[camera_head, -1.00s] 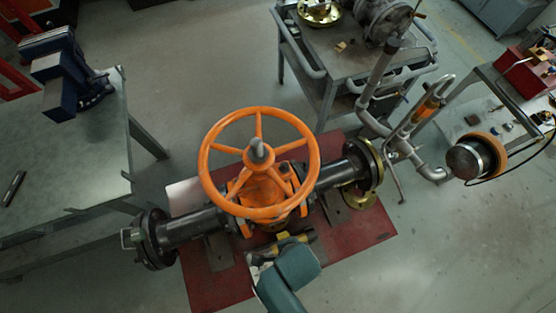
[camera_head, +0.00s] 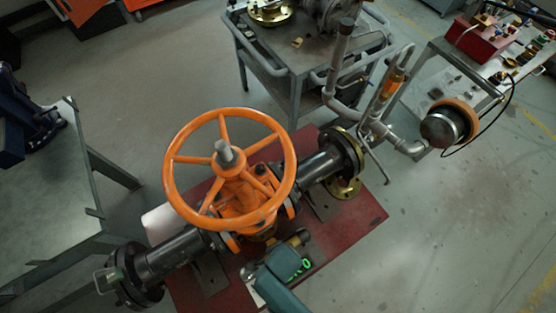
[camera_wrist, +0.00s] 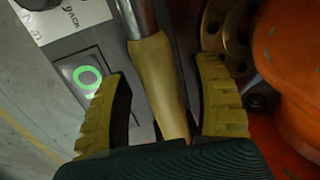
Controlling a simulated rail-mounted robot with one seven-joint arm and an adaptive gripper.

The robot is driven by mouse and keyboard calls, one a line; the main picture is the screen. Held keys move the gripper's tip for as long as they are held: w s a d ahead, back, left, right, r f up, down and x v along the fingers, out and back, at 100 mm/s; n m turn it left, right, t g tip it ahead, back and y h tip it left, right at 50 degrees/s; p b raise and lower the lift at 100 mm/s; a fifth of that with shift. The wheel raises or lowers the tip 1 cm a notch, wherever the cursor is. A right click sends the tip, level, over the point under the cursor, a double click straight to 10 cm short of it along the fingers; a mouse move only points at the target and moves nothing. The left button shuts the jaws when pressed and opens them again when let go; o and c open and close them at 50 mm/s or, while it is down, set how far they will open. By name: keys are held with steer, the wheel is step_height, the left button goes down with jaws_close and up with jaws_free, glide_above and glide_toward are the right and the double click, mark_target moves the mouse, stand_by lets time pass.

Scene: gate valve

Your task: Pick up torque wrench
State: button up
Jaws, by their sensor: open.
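A tan-yellow tapered handle with a metal shaft, which looks like the torque wrench (camera_wrist: 156,70), runs lengthwise through the middle of the wrist view. My gripper (camera_wrist: 162,75) is open, its two yellow ridged fingers on either side of the handle. A gap shows on both sides near the fingertips; contact lower down is hidden by the dark gripper body. In the head view my arm ends beside the valve, just in front of the orange handwheel (camera_head: 223,150), and hides most of the wrench.
The orange valve body (camera_wrist: 290,70) is close on the right in the wrist view. A grey surface with a glowing green ring (camera_wrist: 89,78) lies left of the fingers. The red mat (camera_head: 350,225) is under the valve. A workbench (camera_head: 45,190) stands left, a cart (camera_head: 275,75) behind.

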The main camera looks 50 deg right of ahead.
steer(key=c, duration=1.2)
steer(key=shift+w+r, duration=0.15)
step_height(320, 180, up, 10)
steer(key=p, duration=0.3)
step_height(320, 180, up, 4)
steer(key=p, duration=0.4)
steer(key=shift+f+p, duration=0.2)
steer(key=shift+p, duration=0.1)
